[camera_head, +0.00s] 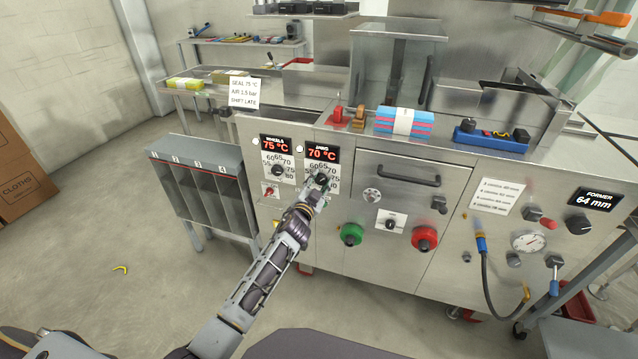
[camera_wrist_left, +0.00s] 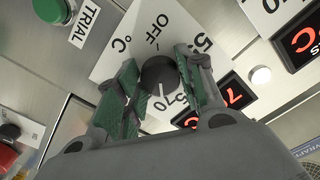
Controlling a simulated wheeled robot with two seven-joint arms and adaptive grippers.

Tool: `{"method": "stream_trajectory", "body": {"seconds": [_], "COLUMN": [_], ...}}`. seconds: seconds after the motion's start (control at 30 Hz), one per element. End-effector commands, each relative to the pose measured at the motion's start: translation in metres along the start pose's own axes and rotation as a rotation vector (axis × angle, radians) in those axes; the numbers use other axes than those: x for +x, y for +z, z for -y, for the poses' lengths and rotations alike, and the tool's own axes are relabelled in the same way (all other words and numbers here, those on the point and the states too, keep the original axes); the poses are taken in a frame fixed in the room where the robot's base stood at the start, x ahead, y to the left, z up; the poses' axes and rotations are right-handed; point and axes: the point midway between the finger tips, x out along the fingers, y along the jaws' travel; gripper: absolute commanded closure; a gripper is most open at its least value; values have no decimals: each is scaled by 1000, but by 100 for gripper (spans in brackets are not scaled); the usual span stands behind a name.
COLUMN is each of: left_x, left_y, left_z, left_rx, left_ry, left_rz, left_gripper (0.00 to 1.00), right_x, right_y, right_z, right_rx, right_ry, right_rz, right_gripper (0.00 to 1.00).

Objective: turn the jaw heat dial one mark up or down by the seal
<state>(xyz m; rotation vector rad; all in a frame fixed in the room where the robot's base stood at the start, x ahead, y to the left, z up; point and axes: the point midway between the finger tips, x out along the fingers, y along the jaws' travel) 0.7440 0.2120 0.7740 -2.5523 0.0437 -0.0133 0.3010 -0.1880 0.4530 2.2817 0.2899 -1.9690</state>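The black jaw heat dial (camera_head: 322,178) is on its white scale plate under the red JAWS display (camera_head: 322,153), which reads 70 °C. In the left wrist view the dial (camera_wrist_left: 158,75) lies between the two green-padded fingers of my left gripper (camera_wrist_left: 160,85). Its white mark points toward the lower part of the scale, near 70. In the head view my left gripper (camera_head: 318,184) is at the dial and partly covers it. The fingers are close to the dial's sides; whether they press on it cannot be told. My right gripper is not in view.
The WHEELS dial (camera_head: 278,170), with its display at 75 °C, is just left. Below right are a green button (camera_head: 351,235), a red button (camera_head: 425,238) and a small black knob (camera_head: 390,224). A drawer handle (camera_head: 408,176) juts out to the right.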

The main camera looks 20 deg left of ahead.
Motion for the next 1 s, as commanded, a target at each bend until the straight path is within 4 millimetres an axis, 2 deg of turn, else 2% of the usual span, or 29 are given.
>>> {"method": "stream_trajectory", "body": {"seconds": [0.03,0.1,0.13,0.57,1.0], "left_x": [0,0,0,0,0], "left_y": [0,0,0,0,0], "left_z": [0,0,0,0,0], "left_rx": [0,0,0,83,396], "left_ry": [0,0,1,1,1], "left_rz": [0,0,0,0,1], "left_gripper": [76,85,86,86,86], "right_x": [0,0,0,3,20], "right_y": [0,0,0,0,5], "right_z": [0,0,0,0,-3], "right_rx": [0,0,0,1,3], "right_ry": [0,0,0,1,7], "right_rz": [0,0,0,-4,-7], "right_gripper": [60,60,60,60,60]}}
